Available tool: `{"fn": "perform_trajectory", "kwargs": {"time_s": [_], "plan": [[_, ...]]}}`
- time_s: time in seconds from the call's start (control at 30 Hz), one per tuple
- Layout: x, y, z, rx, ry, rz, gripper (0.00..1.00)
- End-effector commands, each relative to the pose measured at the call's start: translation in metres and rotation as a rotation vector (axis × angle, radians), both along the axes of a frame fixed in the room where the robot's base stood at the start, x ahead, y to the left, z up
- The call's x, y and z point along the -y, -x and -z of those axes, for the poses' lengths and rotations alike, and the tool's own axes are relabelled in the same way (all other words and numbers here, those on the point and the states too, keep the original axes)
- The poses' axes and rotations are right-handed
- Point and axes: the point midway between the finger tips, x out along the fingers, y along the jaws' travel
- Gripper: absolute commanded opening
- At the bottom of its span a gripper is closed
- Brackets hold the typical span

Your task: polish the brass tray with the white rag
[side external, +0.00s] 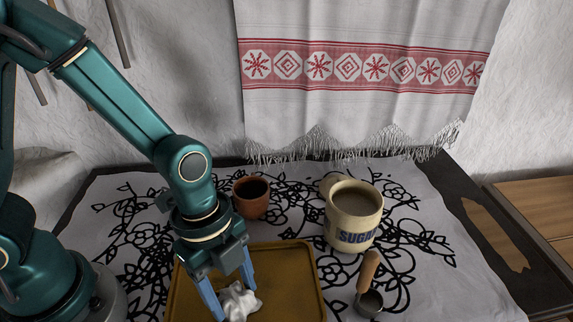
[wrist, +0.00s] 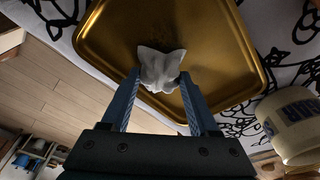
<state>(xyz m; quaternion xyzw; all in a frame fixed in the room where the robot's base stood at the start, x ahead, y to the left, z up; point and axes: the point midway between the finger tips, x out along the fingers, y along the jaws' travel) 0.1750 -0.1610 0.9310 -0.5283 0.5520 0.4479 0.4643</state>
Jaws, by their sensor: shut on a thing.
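The brass tray (side external: 295,262) lies flat on the patterned cloth at the front of the side view. It fills the upper part of the wrist view (wrist: 215,40), golden with a raised rim. The white rag (side external: 242,301) is a crumpled bundle between my fingertips, over the tray. In the wrist view the rag (wrist: 160,68) is held at the ends of the blue fingers. My gripper (side external: 236,295) points down and is shut on the rag. The rag appears to touch the tray's surface, though the fingers hide part of it.
A cream sugar pot (side external: 353,215) stands right of the tray, also in the wrist view (wrist: 292,125). A scoop with a wooden handle (side external: 368,285) is beside the tray's right edge. A brown clay cup (side external: 251,197) stands behind it. An embroidered towel (side external: 360,70) hangs at the back.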

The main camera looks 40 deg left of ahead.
Motion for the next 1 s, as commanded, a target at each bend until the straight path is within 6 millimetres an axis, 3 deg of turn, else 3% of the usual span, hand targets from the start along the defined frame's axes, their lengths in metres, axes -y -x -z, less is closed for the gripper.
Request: {"fn": "perform_trajectory", "kwargs": {"time_s": [0.07, 0.47, 0.87, 1.0], "plan": [[-0.004, 0.007, 0.000, -0.005, 0.006, -0.001, 0.09], [-0.033, -0.024, 0.000, 0.002, -0.006, -0.006, 0.09], [-0.001, 0.007, 0.000, -0.003, 0.005, 0.007, 0.09], [-0.008, 0.001, -0.026, 0.018, -0.014, -0.004, 0.09]]}}
